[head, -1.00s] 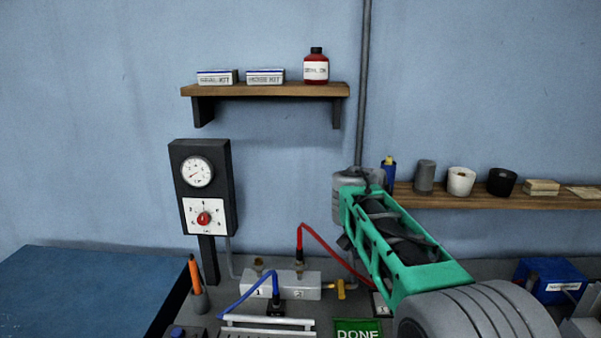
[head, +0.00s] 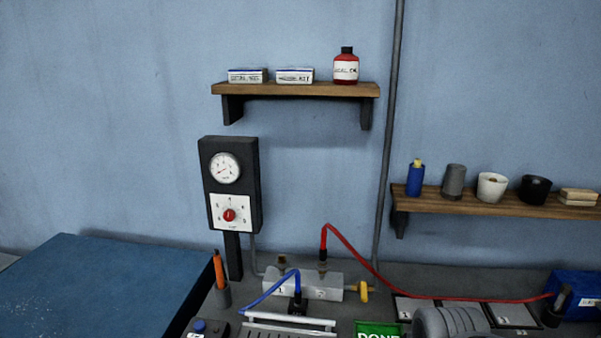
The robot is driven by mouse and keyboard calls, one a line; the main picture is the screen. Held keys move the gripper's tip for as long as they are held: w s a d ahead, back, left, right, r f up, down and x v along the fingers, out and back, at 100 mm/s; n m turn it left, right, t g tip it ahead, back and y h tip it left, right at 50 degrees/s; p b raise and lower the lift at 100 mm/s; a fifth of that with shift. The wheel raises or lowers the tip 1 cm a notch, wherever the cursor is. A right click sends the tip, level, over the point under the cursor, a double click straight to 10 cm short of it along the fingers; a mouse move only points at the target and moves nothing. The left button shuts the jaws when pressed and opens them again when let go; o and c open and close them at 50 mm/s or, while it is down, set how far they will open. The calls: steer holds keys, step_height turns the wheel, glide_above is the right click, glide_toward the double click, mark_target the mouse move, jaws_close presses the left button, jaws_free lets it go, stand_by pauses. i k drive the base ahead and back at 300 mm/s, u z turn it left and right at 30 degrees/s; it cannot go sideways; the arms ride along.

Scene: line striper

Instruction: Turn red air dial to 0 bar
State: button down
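The red air dial (head: 229,215) is a round red knob on a white numbered plate, low on a dark upright panel (head: 249,180). A round white gauge (head: 225,168) with a red needle sits above it; the needle points to the lower left. The dial's exact setting is too small to read. My gripper is not in view. Only a grey ribbed part of my arm shows at the bottom edge, right of the green DONE sign, well away from the dial.
A grey manifold block (head: 303,286) with a blue hose (head: 270,289), a red hose (head: 430,296) and a yellow valve handle (head: 364,291) stands below right of the panel. An orange pen (head: 219,268) stands in a holder before it. A wooden shelf (head: 300,90) hangs above. Space before the dial looks clear.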

mark_target(229, 215)
steer(key=u, duration=0.35)
steer(key=k, duration=0.5)
steer(key=u, duration=1.7)
steer(key=i, duration=0.7)
steer(key=z, duration=0.1)
